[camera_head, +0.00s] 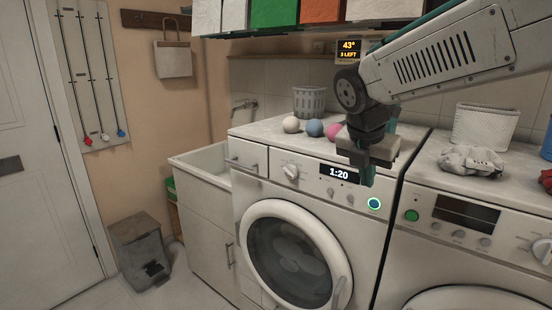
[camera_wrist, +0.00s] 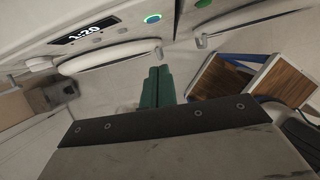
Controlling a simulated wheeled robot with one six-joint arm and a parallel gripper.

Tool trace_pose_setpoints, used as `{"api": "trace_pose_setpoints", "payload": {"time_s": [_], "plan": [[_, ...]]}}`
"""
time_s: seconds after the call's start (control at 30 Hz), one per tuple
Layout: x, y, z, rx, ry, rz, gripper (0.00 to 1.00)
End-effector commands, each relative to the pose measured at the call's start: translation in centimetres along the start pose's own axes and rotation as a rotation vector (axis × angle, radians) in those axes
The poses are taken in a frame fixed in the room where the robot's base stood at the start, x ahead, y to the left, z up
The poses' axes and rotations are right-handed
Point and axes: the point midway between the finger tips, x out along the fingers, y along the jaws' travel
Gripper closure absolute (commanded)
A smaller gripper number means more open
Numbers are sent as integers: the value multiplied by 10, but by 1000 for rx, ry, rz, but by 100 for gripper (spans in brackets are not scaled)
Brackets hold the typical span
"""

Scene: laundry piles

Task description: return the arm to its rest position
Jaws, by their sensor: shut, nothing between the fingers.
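My arm reaches in from the upper right of the head view. My gripper (camera_head: 368,178) hangs in front of the upper right of the left washing machine (camera_head: 250,185), close to its control panel. Just below the fingertips is a round button with a lit ring (camera_head: 374,204). In the wrist view my gripper's two green fingers (camera_wrist: 157,85) are together and empty. The washer's display (camera_head: 339,173) reads 1:20, and its round door (camera_head: 290,255) looks shut. In the wrist view the lit button (camera_wrist: 152,18) is above the fingers, apart from them.
A second machine (camera_head: 470,245) stands at right, with a white basket (camera_head: 484,127) and crumpled cloth (camera_head: 472,160) on top. Coloured balls (camera_head: 315,128) and a grey basket (camera_head: 310,102) sit on the left washer. A sink cabinet (camera_head: 205,220) and bin (camera_head: 140,250) stand left.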

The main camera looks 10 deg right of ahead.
Motion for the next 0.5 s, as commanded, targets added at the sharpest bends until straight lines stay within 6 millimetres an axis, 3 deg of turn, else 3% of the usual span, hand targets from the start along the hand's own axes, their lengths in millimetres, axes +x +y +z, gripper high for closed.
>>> {"api": "trace_pose_setpoints", "payload": {"time_s": [0.1,0.23,0.5], "plan": [[3,-3,-6,198,19,-14,100],[12,-21,-29,556,69,-66,100],[9,-89,-88,1404,136,-201,100]]}}
